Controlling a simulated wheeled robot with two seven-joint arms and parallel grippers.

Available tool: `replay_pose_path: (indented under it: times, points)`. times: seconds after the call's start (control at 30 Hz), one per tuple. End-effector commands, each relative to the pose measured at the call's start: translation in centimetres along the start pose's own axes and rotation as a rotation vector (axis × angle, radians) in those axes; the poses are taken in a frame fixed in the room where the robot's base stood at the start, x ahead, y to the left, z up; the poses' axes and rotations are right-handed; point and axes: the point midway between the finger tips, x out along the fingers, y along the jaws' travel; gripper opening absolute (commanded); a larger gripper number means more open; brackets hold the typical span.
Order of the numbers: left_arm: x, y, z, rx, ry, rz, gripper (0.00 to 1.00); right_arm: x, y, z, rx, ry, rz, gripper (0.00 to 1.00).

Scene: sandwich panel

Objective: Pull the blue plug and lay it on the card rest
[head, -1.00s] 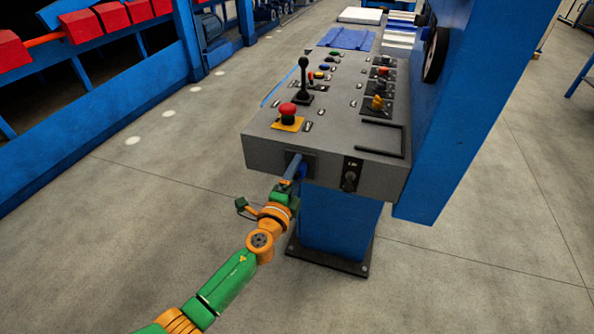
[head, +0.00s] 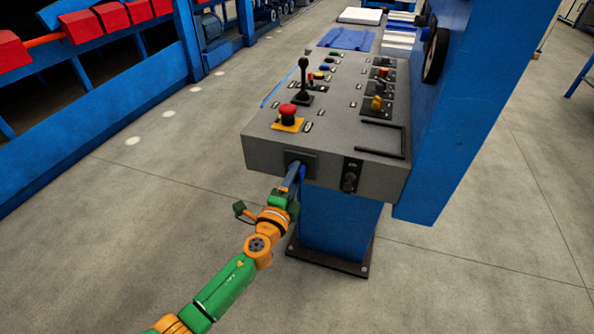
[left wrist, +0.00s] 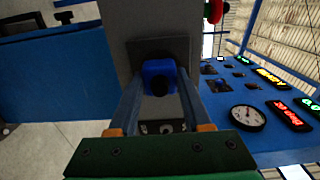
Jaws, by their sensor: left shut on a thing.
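The blue plug (left wrist: 158,76) shows in the left wrist view, between the two fingers of my left gripper, in front of a dark socket plate (left wrist: 140,46). My left gripper (head: 294,172) is shut on the plug at the front face of the grey console. I cannot tell whether the plug is still seated in the socket. In the head view the fingers largely hide the plug, and the socket plate (head: 306,160) shows behind them. A black three-sided frame on the console's front right corner looks like the card rest (head: 381,153); it is empty. My right gripper is out of view.
The console top (head: 335,115) carries a red mushroom button (head: 288,111), a black lever (head: 304,78) and several knobs. A dark key switch (head: 350,175) sits on the front face, right of the socket. A blue wall (head: 455,120) rises on the right.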

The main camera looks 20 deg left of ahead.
Motion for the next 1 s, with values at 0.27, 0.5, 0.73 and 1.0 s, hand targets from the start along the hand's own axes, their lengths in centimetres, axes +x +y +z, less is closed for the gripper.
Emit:
replay_pose_path:
  times: [0.27,0.5,0.73,1.0]
  points:
    - [-1.1,-0.1,0.0,0.001,-0.001,0.0,0.0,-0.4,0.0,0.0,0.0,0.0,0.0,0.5]
    - [-2.1,-0.1,0.0,0.001,-0.001,0.0,0.0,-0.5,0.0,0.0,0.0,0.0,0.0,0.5]
    - [-3.0,-0.1,0.0,0.001,-0.001,0.0,0.0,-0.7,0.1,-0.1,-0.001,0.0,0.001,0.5]
    - [-4.1,0.0,0.0,0.0,0.0,0.0,0.0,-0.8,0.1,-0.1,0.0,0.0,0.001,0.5]
